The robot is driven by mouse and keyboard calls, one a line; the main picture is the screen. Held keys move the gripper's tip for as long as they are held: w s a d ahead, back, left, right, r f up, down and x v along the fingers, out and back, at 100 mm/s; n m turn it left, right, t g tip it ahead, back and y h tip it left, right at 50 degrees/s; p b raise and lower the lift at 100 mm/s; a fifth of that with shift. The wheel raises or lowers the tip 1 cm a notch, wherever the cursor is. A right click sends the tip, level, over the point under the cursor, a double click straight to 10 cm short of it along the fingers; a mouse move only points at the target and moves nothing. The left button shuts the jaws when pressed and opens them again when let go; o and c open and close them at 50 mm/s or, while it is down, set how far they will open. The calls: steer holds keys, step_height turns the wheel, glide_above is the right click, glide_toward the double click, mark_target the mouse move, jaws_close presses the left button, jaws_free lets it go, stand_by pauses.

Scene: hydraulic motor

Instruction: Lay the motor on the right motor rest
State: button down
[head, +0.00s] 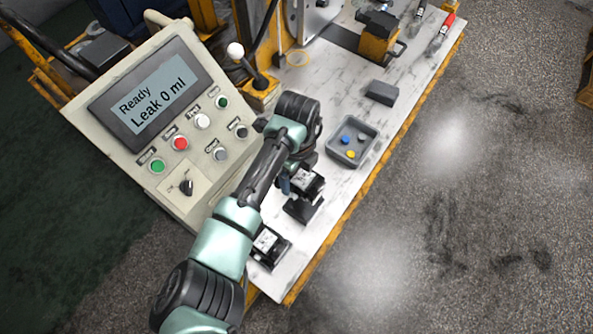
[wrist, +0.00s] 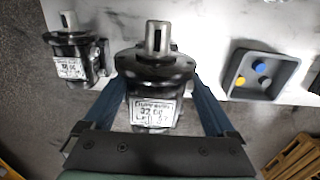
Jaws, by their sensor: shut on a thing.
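My gripper (wrist: 159,80) is shut on a black motor (wrist: 155,72), with one blue finger on each side of it. The motor has a pale shaft pointing away from my palm and a white label. In the head view the held motor (head: 309,181) is at the dark right motor rest (head: 302,209), over its far part. I cannot tell whether they touch. The rest is hidden in the wrist view. A second, similar motor (head: 267,243) sits at the near left end of the table, and it also shows in the wrist view (wrist: 74,50).
A grey tray (head: 371,152) with blue, yellow and grey round pieces lies right of the held motor. A dark grey block (head: 381,92) lies beyond it. The control panel (head: 137,115) reading "Leak 0 ml" stands left of my arm. The table's yellow edge (head: 345,205) runs along the right.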

step_height(320, 180, down, 5)
steer(key=b, duration=0.4)
steer(key=shift+w, duration=0.1)
steer(key=shift+f+b, duration=1.25)
steer(key=shift+f, duration=0.35)
steer(key=shift+f, duration=0.15)
steer(key=shift+c, duration=0.5)
jaws_free()
steer(key=shift+o, duration=0.5)
steer(key=shift+f, duration=0.15)
step_height(320, 180, up, 8)
steer(key=p, duration=0.8)
